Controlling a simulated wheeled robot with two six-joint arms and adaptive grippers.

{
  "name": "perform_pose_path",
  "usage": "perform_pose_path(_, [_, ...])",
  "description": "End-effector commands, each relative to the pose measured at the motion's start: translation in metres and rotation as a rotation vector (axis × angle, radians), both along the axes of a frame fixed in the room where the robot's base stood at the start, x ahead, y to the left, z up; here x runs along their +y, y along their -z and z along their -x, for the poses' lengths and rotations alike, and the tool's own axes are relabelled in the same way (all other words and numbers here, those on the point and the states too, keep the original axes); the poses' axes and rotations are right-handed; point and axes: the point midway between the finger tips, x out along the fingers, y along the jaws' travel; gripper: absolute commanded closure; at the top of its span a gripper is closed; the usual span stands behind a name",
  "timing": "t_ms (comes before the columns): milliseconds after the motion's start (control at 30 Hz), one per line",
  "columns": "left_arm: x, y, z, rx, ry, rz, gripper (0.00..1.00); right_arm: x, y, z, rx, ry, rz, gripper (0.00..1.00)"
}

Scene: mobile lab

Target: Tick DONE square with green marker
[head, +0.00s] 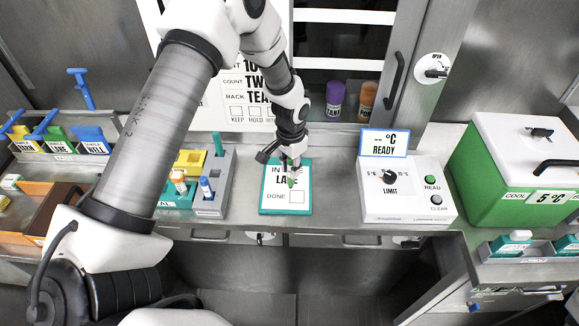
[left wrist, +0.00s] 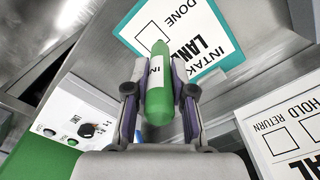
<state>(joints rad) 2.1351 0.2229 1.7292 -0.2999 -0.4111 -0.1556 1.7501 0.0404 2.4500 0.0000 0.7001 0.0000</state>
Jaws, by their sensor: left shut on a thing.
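My left gripper (head: 290,167) is above the upper part of a teal-edged card (head: 285,208) on the counter. In the left wrist view the left gripper (left wrist: 160,88) is shut on a green marker (left wrist: 158,103) with a white label band, its fingers on both sides. In the head view only a small green bit of the marker (head: 292,182) shows below the fingers. The card also shows in the left wrist view (left wrist: 208,62). Its DONE square (head: 297,197) looks empty; the square also shows in the left wrist view (left wrist: 155,33). Whether the marker touches the card is unclear. My right gripper is not in view.
A grey holder (head: 215,208) with several coloured pieces stands left of the card. A white control box (head: 408,205) with a LIMIT knob stands to its right. A green cooler (head: 490,170) is farther right. A wall board (head: 245,118) with squares is behind. The counter's front edge lies just below the card.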

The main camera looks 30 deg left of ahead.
Motion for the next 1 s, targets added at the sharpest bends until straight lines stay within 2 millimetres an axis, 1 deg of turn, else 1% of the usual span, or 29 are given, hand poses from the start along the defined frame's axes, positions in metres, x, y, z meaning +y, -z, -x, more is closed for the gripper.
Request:
perform_pose_path(33, [-0.001,-0.009,0.000,0.000,0.000,0.000,1.00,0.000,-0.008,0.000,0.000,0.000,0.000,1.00])
perform_pose_path(200, [-0.003,-0.024,0.000,-0.001,0.000,-0.001,1.00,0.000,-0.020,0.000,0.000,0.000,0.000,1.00])
perform_pose_path(333, [-0.004,-0.032,0.000,0.000,0.000,-0.001,1.00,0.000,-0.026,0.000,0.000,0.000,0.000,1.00])
perform_pose_path(1000, [-0.005,-0.033,0.001,0.000,0.000,0.000,1.00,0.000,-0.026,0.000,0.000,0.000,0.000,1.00])
